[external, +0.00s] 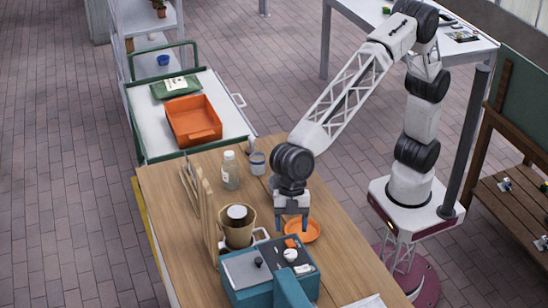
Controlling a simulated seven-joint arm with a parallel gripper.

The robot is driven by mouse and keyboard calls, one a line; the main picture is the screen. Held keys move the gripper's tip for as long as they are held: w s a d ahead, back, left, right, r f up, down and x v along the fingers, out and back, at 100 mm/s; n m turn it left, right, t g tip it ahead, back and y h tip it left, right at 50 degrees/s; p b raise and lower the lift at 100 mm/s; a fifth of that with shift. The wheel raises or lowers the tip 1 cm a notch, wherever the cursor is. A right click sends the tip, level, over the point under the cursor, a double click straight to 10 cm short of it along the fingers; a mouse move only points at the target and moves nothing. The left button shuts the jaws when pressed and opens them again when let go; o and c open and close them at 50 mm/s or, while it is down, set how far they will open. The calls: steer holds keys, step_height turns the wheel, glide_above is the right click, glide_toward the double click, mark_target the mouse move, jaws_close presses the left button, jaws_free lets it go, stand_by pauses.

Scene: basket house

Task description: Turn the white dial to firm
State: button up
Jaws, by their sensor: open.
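A teal box-like device (255,297) with a grey top stands at the front of the wooden table. A round white knob (290,254), which looks like the dial, sits on its top panel. Its markings are too small to read. My gripper (291,226) points down with its fingers apart and empty. In the picture it is just above and behind the white dial, apart from it, near an orange plate.
The orange plate (304,231) lies behind the device. A brown pot-like container (238,235), a bottle (230,171) and a cup (257,163) stand to the left and behind. A black knob (258,262) is also on the device. The table's right side is mostly clear.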

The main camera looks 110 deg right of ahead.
mark_target(291, 252)
steer(key=shift+f, duration=0.1)
stand_by(0.3)
steer(key=shift+x, duration=3.8)
steer(key=shift+w, duration=0.1)
steer(key=c, duration=0.9)
